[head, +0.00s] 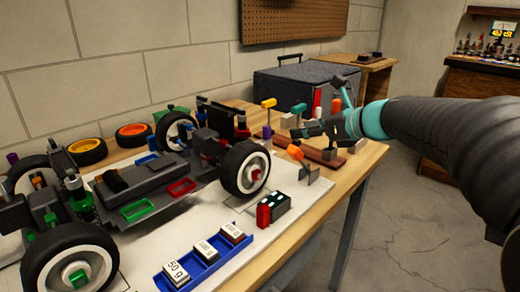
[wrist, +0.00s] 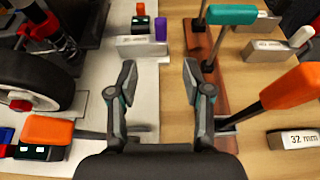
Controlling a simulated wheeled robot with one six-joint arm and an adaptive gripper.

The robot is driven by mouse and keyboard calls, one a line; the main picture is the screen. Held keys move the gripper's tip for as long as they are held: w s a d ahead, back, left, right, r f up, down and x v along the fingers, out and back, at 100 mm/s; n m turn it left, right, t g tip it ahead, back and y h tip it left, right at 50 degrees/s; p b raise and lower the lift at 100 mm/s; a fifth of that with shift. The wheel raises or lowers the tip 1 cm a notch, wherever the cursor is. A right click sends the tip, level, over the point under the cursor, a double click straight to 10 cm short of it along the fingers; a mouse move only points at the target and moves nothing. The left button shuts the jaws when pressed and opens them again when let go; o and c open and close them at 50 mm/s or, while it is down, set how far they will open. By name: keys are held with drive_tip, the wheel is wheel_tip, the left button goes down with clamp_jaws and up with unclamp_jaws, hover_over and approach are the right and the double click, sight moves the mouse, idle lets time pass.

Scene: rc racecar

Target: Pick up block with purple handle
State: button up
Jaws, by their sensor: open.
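In the wrist view a small purple piece (wrist: 160,28) stands at the right end of a grey metal block (wrist: 142,46), ahead of my gripper; I cannot tell whether they are joined. In the head view a small purple upright piece (head: 267,131) shows below a yellow-handled tool. My gripper (wrist: 160,72) is open and empty over the table, its fingers apart and short of the grey block. In the head view my gripper (head: 308,131) hangs over the right end of the table, partly hiding what lies behind it.
A teal-handled tool (wrist: 232,14) and an orange-handled tool (wrist: 292,86) stand to the right. A block marked 32 mm (wrist: 297,139) lies at lower right. The car wheel (wrist: 35,75) is at left. A blue tray (head: 205,262) holds labelled weights.

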sight(269, 132)
drive_tip(key=x, duration=1.3)
drive_tip(key=shift+w+a+r, duration=0.1)
drive_tip(key=shift+w+a, duration=0.15)
clamp_jaws()
